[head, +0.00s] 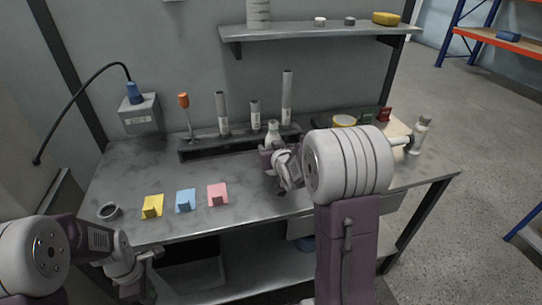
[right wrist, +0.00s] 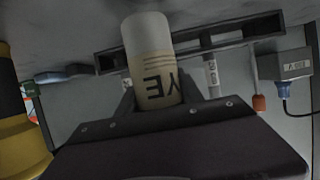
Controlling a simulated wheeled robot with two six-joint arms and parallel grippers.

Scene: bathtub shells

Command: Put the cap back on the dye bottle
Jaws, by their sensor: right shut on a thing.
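A pale dye bottle (head: 272,130) is above the bench, just in front of the dark rack. Its label, reading "YE" upside down, shows in the right wrist view (right wrist: 158,70). My right gripper (head: 270,158) is shut on the bottle's body, which looks roughly upright in the head view. Its neck is hidden in the wrist view, and its top is too small to judge. A small white round piece (head: 320,21) and a dark one (head: 349,21) sit on the shelf; I cannot tell if either is the cap. My left gripper (head: 148,262) is low at the bench's front left, its jaws unclear.
The rack (head: 195,151) holds several upright tools. A yellow-topped container (head: 344,120) and another bottle (head: 420,135) stand right. The bench's middle front is clear.

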